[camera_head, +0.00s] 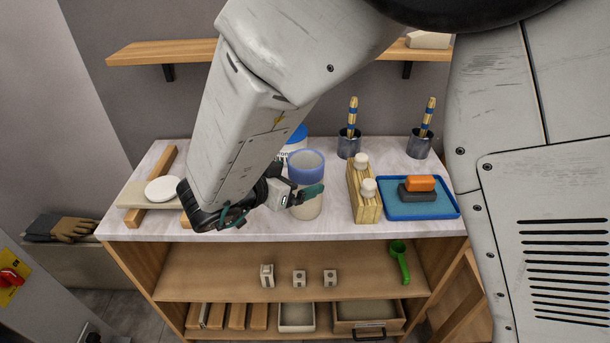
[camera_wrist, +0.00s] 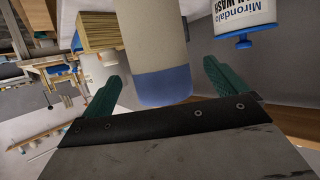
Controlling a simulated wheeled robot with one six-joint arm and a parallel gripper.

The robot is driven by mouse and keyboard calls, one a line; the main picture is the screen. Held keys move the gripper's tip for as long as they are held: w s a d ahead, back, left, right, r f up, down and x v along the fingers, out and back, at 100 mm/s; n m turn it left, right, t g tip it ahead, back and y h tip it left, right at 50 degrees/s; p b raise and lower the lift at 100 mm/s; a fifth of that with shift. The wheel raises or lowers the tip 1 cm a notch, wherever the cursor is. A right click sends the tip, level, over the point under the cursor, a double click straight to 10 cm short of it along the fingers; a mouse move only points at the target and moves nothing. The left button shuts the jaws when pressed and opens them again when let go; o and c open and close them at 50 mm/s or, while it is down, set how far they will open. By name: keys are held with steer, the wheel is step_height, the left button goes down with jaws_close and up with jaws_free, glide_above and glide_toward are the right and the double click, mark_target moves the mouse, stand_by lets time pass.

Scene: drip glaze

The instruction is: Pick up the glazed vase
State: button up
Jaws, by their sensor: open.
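The glazed vase (camera_head: 306,164) is an upright cylinder on the pale marble tabletop (camera_head: 240,229), blue around its open top and cream below. My gripper (camera_head: 306,195) is open at the vase's lower half, and a green finger covers part of its front. In the wrist view, turned upside down, the vase (camera_wrist: 158,40) shows its cream body and blue rim band between the two green fingers of my gripper (camera_wrist: 160,82). A gap shows on both sides, wider on the right. No grip on the vase is visible.
A white wash container (camera_wrist: 245,15) with blue parts stands close behind the vase. A wooden block (camera_head: 364,195) with two white knobs stands to its right, then a blue tray (camera_head: 398,211) with an orange block. Two metal cups (camera_head: 349,145) hold brushes behind. A white disc (camera_head: 163,189) lies left.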

steer(key=x, duration=0.4)
steer(key=shift+w+d, duration=0.15)
steer(key=shift+d, duration=0.1)
steer(key=shift+c, duration=0.4)
steer(key=c, duration=1.3)
steer(key=shift+r, duration=0.1)
steer(key=shift+c, duration=0.2)
